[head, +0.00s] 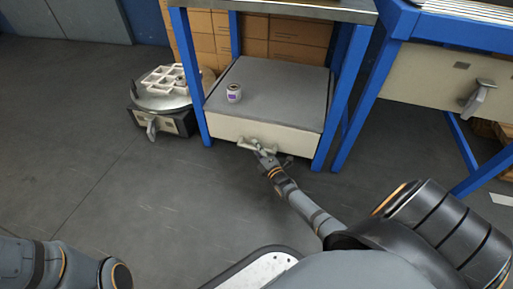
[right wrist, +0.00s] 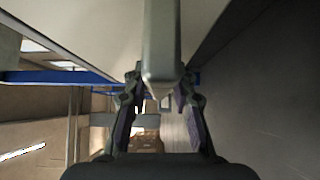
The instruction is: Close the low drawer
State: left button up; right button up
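The low drawer has a cream front (head: 285,137) between the blue legs of a workbench. A flat grey surface (head: 275,90) lies above and behind this front. A pale handle (head: 247,145) sticks out of the front. My right gripper (head: 262,152) is at the handle. In the right wrist view the handle (right wrist: 162,45) fills the top middle, and the fingers of my right gripper (right wrist: 160,100) stand apart on its two sides. I cannot tell whether they touch it. I cannot tell if the drawer front is flush with the legs. My left gripper is out of view.
A low unit with a round metal top and a white grid (head: 165,80) is left of the bench. Another bench with a handled drawer (head: 425,80) is at the right. Floor in front is clear.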

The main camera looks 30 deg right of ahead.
jog(key=shift+o, duration=0.5)
jog(key=s+a, duration=0.1)
jog(key=s, duration=1.1)
